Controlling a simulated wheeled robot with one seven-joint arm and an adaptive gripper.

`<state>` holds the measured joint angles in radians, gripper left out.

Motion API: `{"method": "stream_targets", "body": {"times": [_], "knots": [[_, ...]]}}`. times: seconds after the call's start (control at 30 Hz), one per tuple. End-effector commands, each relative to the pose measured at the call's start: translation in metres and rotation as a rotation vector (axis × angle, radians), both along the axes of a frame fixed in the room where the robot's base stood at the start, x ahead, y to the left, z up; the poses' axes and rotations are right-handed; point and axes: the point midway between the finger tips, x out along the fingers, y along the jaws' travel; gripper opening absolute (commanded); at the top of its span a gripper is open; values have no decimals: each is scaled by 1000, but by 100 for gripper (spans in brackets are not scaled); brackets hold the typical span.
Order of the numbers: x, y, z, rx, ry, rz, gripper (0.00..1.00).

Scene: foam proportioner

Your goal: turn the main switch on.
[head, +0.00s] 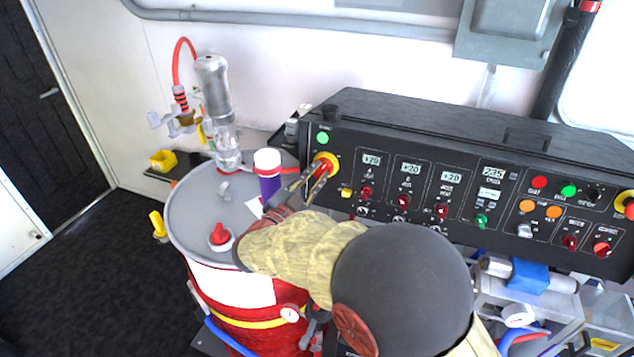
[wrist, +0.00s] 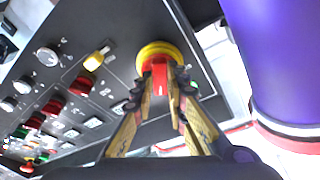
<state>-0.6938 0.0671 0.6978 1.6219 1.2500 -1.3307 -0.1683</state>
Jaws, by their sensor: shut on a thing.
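The main switch (head: 326,163) is a red handle on a round yellow plate at the left end of the black control panel (head: 385,150). In the wrist view the red handle (wrist: 159,72) stands in front of the yellow ring (wrist: 150,50). My gripper (head: 316,178) reaches the switch from the lower left in the head view. In the wrist view its two fingers (wrist: 160,85) are closed on either side of the red handle. A green lamp (head: 322,138) is just above the switch. The fingers and hand partly hide the handle.
A grey-topped red drum (head: 190,215) stands left of the panel, with a purple and white bottle (head: 268,175) on it near my gripper. The bottle also shows close at right in the wrist view (wrist: 285,60). A yellow knob (head: 346,193) sits below the switch.

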Motion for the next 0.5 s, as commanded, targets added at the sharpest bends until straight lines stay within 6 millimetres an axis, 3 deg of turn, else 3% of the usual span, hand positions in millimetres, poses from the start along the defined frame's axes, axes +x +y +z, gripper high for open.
{"method": "stream_targets", "body": {"times": [0.5], "knots": [[0,2,-1,217,-76,-42,0]]}}
